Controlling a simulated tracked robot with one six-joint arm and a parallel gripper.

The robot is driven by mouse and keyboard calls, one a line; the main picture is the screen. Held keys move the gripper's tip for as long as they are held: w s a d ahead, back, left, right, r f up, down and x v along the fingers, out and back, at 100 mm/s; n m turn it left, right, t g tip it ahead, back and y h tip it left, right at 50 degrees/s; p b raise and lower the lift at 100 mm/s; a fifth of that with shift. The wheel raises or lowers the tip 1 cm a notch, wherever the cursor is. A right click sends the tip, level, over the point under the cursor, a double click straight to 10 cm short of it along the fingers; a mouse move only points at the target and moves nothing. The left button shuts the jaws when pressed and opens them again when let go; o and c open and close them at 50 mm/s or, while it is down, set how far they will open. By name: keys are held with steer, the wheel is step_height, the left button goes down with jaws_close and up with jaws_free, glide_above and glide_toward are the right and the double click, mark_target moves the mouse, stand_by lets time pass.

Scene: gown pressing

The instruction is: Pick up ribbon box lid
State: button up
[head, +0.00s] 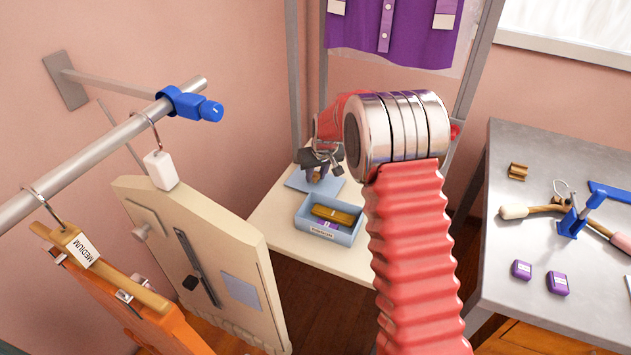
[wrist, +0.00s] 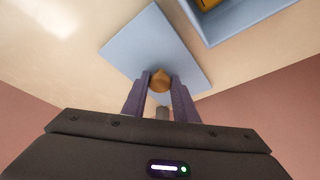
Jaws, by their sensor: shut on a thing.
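The ribbon box lid (head: 327,189) is a flat light blue panel at the back of the cream table, beside its box. In the wrist view the lid (wrist: 148,42) has a round wooden knob (wrist: 160,76) at its middle. My gripper (head: 318,172) is over the lid, and its two fingers (wrist: 160,84) are shut on the knob from both sides. I cannot tell whether the lid rests on the table or hangs just above it. The blue ribbon box (head: 345,239) stands open, holding a yellow-brown item and purple items.
The cream table (head: 272,222) has bare top left of the box. A metal bench (head: 540,160) at right carries purple blocks, a blue clamp and wooden-handled tools. A rail (head: 110,145) with hanging boards stands at left. A purple gown (head: 395,30) hangs behind.

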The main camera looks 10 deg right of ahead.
mark_target(317, 173)
steer(key=shift+r, duration=0.15)
steer(key=shift+r, duration=0.55)
steer(key=shift+s+d+r, duration=0.15)
steer(key=shift+d+r, duration=0.05)
steer(key=shift+r, duration=0.35)
steer(key=shift+s+d+r, duration=0.1)
steer(key=shift+d+r, duration=0.1)
steer(key=shift+r, duration=0.35)
steer(key=s+d, duration=0.3)
steer(key=d, duration=0.1)
steer(key=s+d, duration=0.3)
steer(key=d, duration=0.2)
steer(key=s+d, duration=0.3)
steer(key=d, duration=0.2)
steer(key=shift+s, duration=0.3)
steer(key=o, duration=0.5)
steer(key=c, duration=0.5)
steer(key=shift+r, duration=0.1)
